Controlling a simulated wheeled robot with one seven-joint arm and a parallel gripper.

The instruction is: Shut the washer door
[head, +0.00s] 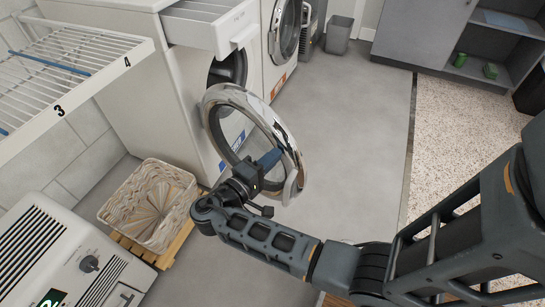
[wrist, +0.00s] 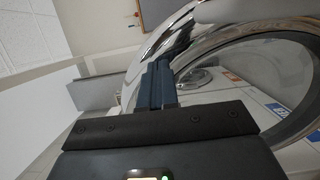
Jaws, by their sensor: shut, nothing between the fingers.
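The washer (head: 190,90) is a white front-loader at the upper left in the head view. Its round door (head: 289,150) has a chrome ring and stands open, swung out from the dark drum opening (head: 228,72). The chrome ring also fills the upper right of the wrist view (wrist: 205,35). My gripper (head: 272,158) is shut with nothing in it. Its blue fingers (wrist: 158,84) are at the door ring, by its inner side in the head view; I cannot tell whether they touch it. The washer's detergent drawer (head: 235,32) is pulled out above the door.
A wicker basket (head: 150,205) stands on a wooden crate left of my arm. A wire shelf (head: 75,60) and a white appliance (head: 60,255) are at the left. A second front-loader (head: 282,40) stands beyond the washer. Grey floor (head: 355,110) is clear to the right.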

